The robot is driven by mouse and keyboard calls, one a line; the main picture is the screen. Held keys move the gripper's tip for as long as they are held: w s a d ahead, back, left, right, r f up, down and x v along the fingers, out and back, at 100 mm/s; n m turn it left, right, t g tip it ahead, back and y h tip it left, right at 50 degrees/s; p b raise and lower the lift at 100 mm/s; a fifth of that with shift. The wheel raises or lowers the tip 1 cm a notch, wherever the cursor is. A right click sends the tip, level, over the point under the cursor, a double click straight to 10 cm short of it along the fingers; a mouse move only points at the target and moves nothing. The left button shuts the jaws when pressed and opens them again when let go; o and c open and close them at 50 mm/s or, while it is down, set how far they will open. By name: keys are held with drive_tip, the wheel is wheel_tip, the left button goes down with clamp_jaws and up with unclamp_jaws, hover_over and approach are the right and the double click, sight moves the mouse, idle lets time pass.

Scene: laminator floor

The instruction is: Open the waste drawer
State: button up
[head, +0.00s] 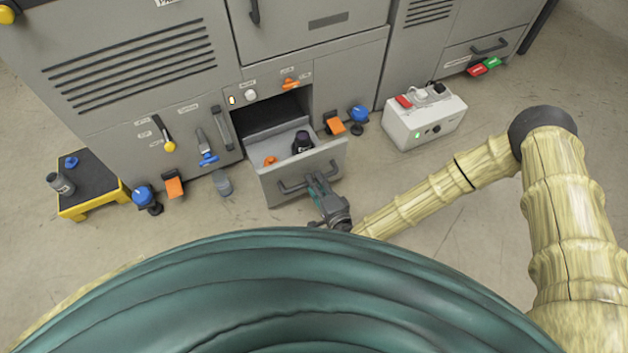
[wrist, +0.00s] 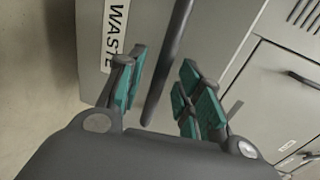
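The waste drawer (head: 327,163) is a grey drawer low in the machine, pulled well out, with its inside visible. A dark round object (head: 302,143) and a small orange piece (head: 270,160) are in it. Its front carries a dark bar handle (head: 292,188). In the wrist view the WASTE label (wrist: 115,30) is on the drawer front, beside the handle (wrist: 168,65). My gripper (head: 318,182) is at the right part of the handle. In the wrist view my gripper (wrist: 163,65) has its teal fingers apart, one on each side of the bar, with visible gaps.
A yellow-edged step (head: 90,205) stands on the left. Blue knobs and orange pedals (head: 174,187) line the machine's base. A grey canister (head: 222,183) stands left of the drawer. A white control box (head: 425,120) sits on the right. The floor before the drawer is otherwise clear.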

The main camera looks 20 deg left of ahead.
drive_tip(key=v, duration=1)
drive_tip(key=shift+s, duration=0.15)
drive_tip(key=shift+d, duration=0.15)
